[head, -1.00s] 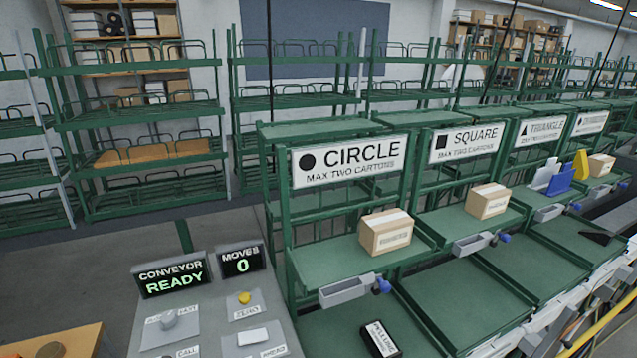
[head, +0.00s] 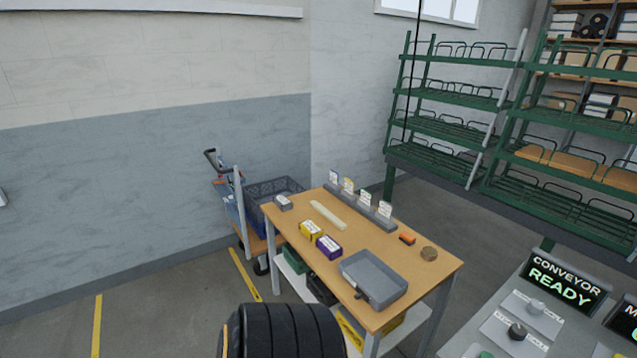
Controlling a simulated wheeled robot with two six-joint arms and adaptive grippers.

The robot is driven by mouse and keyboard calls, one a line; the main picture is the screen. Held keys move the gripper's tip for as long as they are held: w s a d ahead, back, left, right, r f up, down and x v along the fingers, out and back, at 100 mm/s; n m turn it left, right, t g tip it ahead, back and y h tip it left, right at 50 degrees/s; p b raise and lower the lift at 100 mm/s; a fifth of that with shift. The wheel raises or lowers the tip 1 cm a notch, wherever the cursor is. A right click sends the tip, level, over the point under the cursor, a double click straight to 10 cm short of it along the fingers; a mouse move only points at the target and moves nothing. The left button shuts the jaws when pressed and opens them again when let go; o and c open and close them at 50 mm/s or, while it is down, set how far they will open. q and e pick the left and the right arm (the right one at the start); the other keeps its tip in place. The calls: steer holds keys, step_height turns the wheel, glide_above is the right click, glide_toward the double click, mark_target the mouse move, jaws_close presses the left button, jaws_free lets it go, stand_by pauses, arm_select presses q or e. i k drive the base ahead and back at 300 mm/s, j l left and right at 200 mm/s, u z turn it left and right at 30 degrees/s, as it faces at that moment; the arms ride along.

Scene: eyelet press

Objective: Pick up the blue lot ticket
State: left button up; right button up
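On the wooden table, a grey rack (head: 355,208) holds several small upright cards. One card (head: 334,178) stands at its left end and another card (head: 384,209) at its right end. They look mostly white or pale, and their markings are too small to read. I cannot tell which of them, if any, is the blue lot ticket. Neither of my grippers shows in the head view.
The wooden table (head: 435,262) also bears a grey tray (head: 373,278), a yellow box (head: 310,231), a purple box (head: 329,246), an orange item (head: 407,238) and a round brown item (head: 429,254). A cart with a crate (head: 275,188) stands behind. The conveyor panel (head: 562,284) is at right.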

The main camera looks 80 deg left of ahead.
mark_target(333, 178)
steer(key=k+u, duration=0.1)
steer(key=u, duration=1.55)
